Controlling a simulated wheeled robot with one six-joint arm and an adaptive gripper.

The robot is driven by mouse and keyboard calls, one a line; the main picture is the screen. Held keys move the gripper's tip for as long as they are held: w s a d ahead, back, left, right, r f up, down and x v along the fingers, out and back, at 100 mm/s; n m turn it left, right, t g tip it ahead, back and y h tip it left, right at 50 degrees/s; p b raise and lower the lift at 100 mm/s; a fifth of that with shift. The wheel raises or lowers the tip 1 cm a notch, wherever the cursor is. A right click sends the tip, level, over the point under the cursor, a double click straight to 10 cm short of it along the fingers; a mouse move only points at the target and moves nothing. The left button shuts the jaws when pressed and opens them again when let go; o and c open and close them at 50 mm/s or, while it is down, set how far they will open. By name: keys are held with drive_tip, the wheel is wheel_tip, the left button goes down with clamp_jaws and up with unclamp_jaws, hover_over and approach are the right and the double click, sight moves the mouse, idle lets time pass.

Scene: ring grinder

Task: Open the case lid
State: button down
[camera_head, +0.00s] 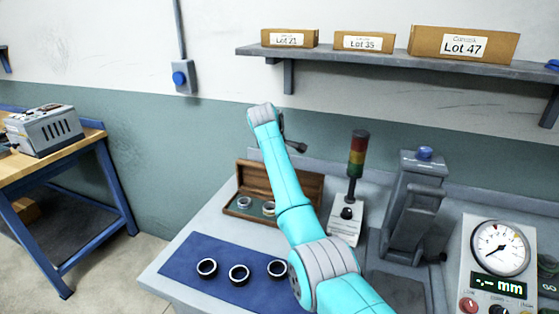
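The wooden case (231,212) stands at the back left of the grey bench. Its brown lid (254,176) stands up along the case's back edge, so the case is open. Two rings (244,202) show inside it; my turquoise arm crosses in front and hides part of the case and lid. My gripper (297,147) shows only as a small dark part beside the arm's far end, above the lid in the picture. Its fingers are too small and too hidden to read, and I cannot tell whether it touches the lid.
A blue mat (195,252) with three dark-edged rings (238,273) lies at the bench's front left. A signal light (356,155), a grey machine (412,205) and a dial gauge (498,247) stand to the right. A shelf (400,62) with boxes hangs above.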

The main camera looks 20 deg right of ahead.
drive_tip(key=shift+w, duration=0.1)
idle(0.3)
drive_tip(key=c, duration=1.2)
unclamp_jaws()
drive_tip(key=shift+r, duration=0.1)
drive_tip(key=v, duration=1.1)
drive_tip(key=shift+r, duration=0.35)
drive_tip(key=shift+a, duration=0.15)
